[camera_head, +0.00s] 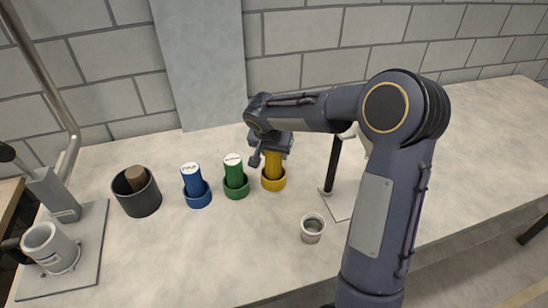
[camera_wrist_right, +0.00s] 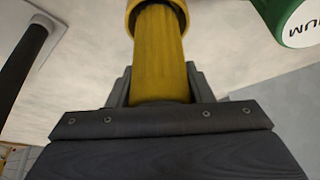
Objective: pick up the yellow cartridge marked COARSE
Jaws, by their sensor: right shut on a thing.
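The yellow cartridge (camera_head: 273,163) stands upright in its yellow holder ring (camera_head: 273,183) on the counter, at the right end of a row of cartridges. My right gripper (camera_head: 270,150) reaches it from above and is shut on its upper part. In the right wrist view the yellow cartridge (camera_wrist_right: 160,60) sits between the two fingers, with its lower end in the yellow ring (camera_wrist_right: 180,8). The cartridge's top and marking are hidden by the gripper. My left gripper is not in view.
A green cartridge (camera_head: 234,172) and a blue cartridge (camera_head: 192,180) stand in rings to the left, then a dark cup (camera_head: 138,198). A small metal cup (camera_head: 313,228) sits in front. A black post (camera_head: 333,165) on a plate stands close right.

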